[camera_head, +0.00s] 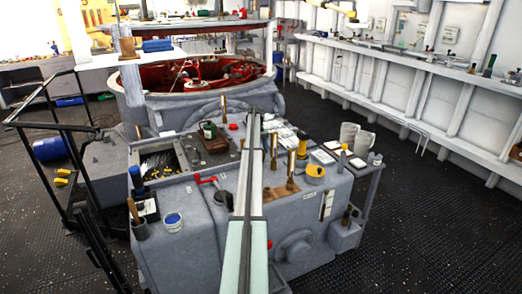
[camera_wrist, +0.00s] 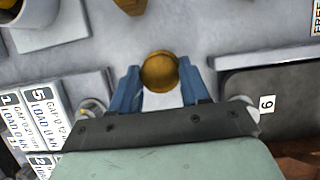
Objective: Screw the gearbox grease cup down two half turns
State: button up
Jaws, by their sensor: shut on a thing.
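The round brass top of the grease cup (camera_wrist: 160,71) shows in the middle of the wrist view. My gripper (camera_wrist: 160,84) has its two blue fingers on the left and right sides of it, shut on it. The cup's body and thread are hidden below its top. In the head view my arm runs up the middle over the grey gearbox housing (camera_head: 185,250), and my fingers cannot be made out. Upright brass pieces (camera_head: 302,145) stand right of the arm there; I cannot tell whether one is this cup.
Number cards (camera_wrist: 45,112) lie left of my gripper and a dark tray (camera_wrist: 285,84) marked 6 lies right. On the housing are a red crank (camera_head: 206,180), a parts tray (camera_head: 180,145) and a blue-topped pot (camera_head: 173,222).

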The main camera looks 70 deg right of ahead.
jog(key=o, duration=1.1)
jog(key=shift+a, duration=0.1)
jog(key=shift+c, duration=0.2)
